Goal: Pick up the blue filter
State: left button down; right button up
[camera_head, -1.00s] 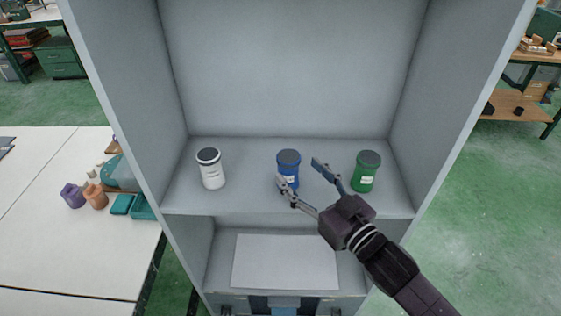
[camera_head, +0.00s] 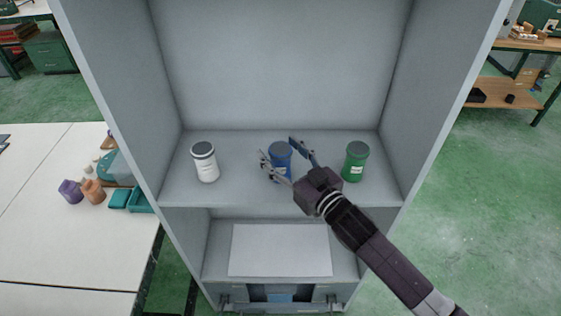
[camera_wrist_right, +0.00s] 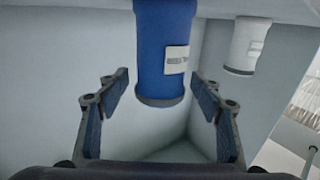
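The blue filter (camera_head: 280,149), a blue cylinder with a dark lid and a pale label, stands upright on the cabinet shelf (camera_head: 235,188), in the middle of the row. My right gripper (camera_head: 278,155) is open, with one finger on each side of it. In the right wrist view the blue filter (camera_wrist_right: 163,45) appears upside down between the tips of the open fingers (camera_wrist_right: 158,85), with gaps on both sides. My left gripper is not in view.
A white canister (camera_head: 204,164) stands to the left on the same shelf and a green one (camera_head: 355,163) to the right, close to my gripper. Cabinet walls enclose the shelf at the sides and back. A white sheet (camera_head: 280,250) lies on the lower level.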

jog(key=c, duration=1.2)
jog(key=shift+r, duration=0.1)
